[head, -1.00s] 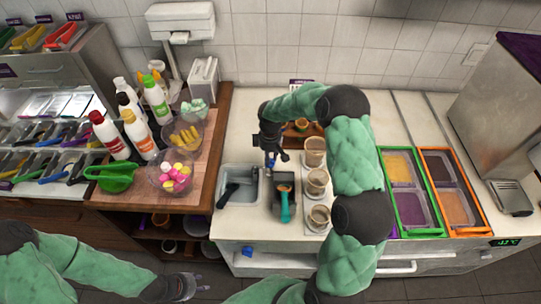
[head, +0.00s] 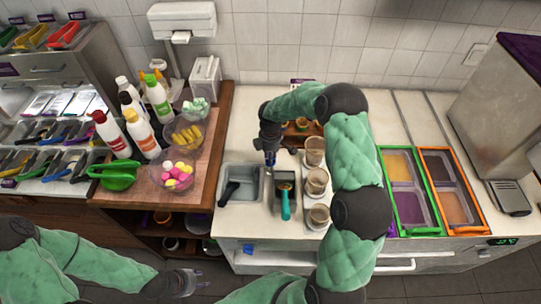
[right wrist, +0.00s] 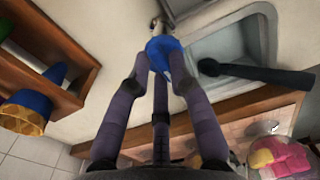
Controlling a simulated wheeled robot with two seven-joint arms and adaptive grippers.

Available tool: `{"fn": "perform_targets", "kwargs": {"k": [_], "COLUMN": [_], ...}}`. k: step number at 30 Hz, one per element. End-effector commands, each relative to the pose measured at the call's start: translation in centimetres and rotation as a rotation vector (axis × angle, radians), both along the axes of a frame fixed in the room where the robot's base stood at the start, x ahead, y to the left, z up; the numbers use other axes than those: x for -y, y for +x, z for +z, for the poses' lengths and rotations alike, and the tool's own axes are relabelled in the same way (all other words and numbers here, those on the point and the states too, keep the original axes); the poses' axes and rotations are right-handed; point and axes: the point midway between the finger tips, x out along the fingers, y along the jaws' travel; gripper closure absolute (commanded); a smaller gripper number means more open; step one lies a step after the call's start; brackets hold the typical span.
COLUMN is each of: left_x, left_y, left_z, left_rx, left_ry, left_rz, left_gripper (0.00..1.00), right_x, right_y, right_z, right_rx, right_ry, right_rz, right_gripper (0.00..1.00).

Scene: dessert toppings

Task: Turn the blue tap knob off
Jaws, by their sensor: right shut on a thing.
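The blue tap knob (right wrist: 163,48) shows at the top middle of the right wrist view, beside the sink basin (right wrist: 225,45). My right gripper (right wrist: 160,72) has its fingers on either side of the knob and is shut on it. In the head view my right gripper (head: 270,160) points down at the back right corner of the sink (head: 247,171), and mostly hides the knob. My left gripper (head: 188,282) is low in the head view, away from the counter, with its fingers apart and empty.
A dark-handled tool (head: 230,191) lies in the sink. A bin with a teal-handled scoop (head: 285,205) stands right of the sink, beside several cups (head: 317,181). Bottles (head: 140,130) and bowls (head: 172,177) crowd the wooden counter at left.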

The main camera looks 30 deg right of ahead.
Motion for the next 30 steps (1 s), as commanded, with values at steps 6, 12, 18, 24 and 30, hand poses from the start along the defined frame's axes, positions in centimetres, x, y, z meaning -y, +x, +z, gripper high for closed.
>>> {"fn": "perform_targets", "kwargs": {"k": [6,12,18,24,30], "left_x": [0.0,0.0,0.0,0.0,0.0], "left_y": [0.0,0.0,0.0,0.0,0.0], "left_z": [0.0,0.0,0.0,0.0,0.0], "left_rx": [0.0,0.0,0.0,0.0,0.0], "left_ry": [0.0,0.0,0.0,0.0,0.0], "left_rz": [0.0,0.0,0.0,0.0,0.0], "left_gripper": [0.6,0.6,0.6,0.6,0.6], "right_x": [0.1,0.1,0.0,0.0,0.1], "right_y": [0.1,0.1,0.0,0.1,0.1], "right_z": [0.1,0.1,0.0,1.2,4.7], "right_rx": [0.003,0.002,0.001,0.003,0.005], "right_ry": [-0.002,-0.001,-0.001,-0.002,-0.002], "right_rz": [0.001,0.0,0.0,-0.001,-0.001], "right_gripper": [1.0,0.55,0.55,0.55,0.55]}}
